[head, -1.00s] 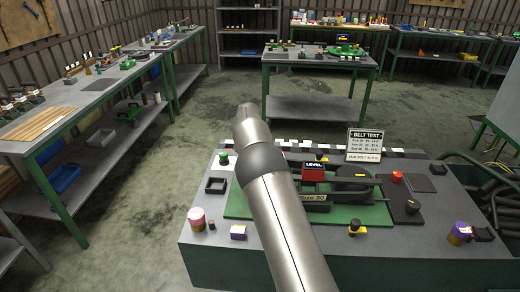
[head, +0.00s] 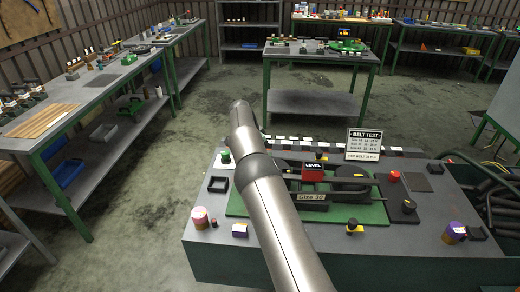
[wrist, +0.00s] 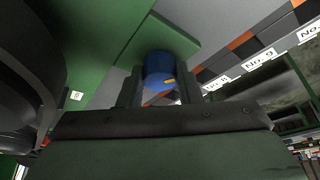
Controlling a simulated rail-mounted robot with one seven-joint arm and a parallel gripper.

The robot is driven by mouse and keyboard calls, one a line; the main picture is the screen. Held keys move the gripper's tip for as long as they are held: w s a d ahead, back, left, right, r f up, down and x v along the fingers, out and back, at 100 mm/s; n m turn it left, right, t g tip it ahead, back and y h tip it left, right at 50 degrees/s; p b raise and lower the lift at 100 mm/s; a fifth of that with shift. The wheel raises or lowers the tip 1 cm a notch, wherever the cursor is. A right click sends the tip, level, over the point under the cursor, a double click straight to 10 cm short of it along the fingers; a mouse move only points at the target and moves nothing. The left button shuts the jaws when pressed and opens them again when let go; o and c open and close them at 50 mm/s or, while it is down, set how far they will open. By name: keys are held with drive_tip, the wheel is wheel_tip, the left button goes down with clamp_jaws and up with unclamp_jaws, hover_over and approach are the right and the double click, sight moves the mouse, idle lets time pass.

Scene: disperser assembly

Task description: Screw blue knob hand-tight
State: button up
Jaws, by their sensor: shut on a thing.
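In the head view my arm hides both the gripper and the blue knob.
The bench (head: 212,258) carries a green base with a "Size 30" block (head: 310,197), a red "LEVEL" box (head: 312,172), and a "BELT TEST" sign (head: 363,145). A green-topped knob (head: 225,156) and a black frame (head: 218,184) stand left of my arm. Numbered labels (wrist: 262,57) line an edge.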

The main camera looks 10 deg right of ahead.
drive_tip(key=o, duration=1)
drive_tip(key=v, duration=1.7)
drive_tip(key=shift+r, duration=0.25)
